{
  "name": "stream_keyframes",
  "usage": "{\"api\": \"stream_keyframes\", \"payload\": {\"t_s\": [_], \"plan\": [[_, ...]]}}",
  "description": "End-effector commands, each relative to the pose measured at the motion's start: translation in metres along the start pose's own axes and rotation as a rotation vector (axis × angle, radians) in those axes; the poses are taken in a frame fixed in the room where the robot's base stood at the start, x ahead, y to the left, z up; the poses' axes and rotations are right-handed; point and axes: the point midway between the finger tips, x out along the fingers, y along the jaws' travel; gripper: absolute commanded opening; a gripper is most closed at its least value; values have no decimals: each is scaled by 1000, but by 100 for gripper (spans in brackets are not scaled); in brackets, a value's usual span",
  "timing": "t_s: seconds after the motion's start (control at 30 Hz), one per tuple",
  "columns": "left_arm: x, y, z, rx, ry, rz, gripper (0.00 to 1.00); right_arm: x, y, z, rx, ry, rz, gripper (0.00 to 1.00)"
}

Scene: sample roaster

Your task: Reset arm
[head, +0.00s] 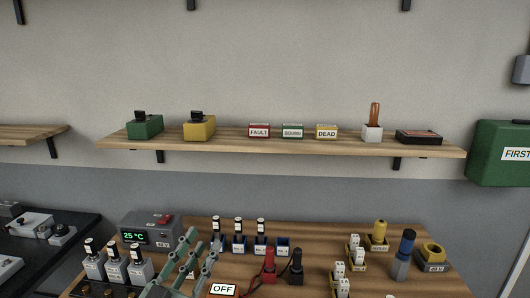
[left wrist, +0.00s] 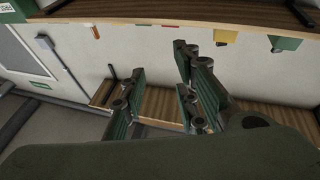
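My left gripper (head: 198,247) shows low in the head view, above the wooden bench top, left of the middle. In the left wrist view its two fingers (left wrist: 158,100) stand apart with a gap between them, and I see nothing held there. The picture in that view looks turned over, with shelf items hanging downward. My right gripper is in neither view. The task names no object.
A wall shelf (head: 230,143) carries labelled blocks. A green first-aid box (head: 500,155) hangs right.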

Motion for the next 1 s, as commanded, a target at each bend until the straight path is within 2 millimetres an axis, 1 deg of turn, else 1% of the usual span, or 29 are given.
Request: {"api": "stream_keyframes", "payload": {"t_s": [0.03,0.07,0.1,0.17,0.2,0.27,0.3,0.37,0.4,0.5,0.6,0.73,0.87,0.9,1.0], "plan": [[-17,-22,19,-8,-76,-121,28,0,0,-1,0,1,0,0],[-28,-34,31,-6,-131,-188,28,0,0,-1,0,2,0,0],[-45,-49,49,-2,-215,-270,28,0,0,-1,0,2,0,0],[-76,-65,79,5,-360,-373,28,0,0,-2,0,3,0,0],[-100,-72,98,9,-465,-424,28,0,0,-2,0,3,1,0],[-136,-76,125,15,-625,-476,28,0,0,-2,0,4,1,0],[-162,-75,141,18,-733,-496,28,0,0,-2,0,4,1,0],[-197,-69,160,19,-882,-504,28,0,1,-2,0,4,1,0],[-219,-64,170,20,-971,-499,28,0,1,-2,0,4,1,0],[-265,-48,187,16,-1158,-464,28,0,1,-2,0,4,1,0],[-304,-31,196,8,-1309,-412,28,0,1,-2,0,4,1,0],[-346,-7,200,-7,-1472,-329,28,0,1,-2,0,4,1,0],[-385,16,199,-26,-1613,-229,28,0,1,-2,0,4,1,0],[-384,13,213,-22,-1614,-231,28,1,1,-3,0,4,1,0],[-387,10,241,-22,-1622,-232,28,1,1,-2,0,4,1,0]]}}
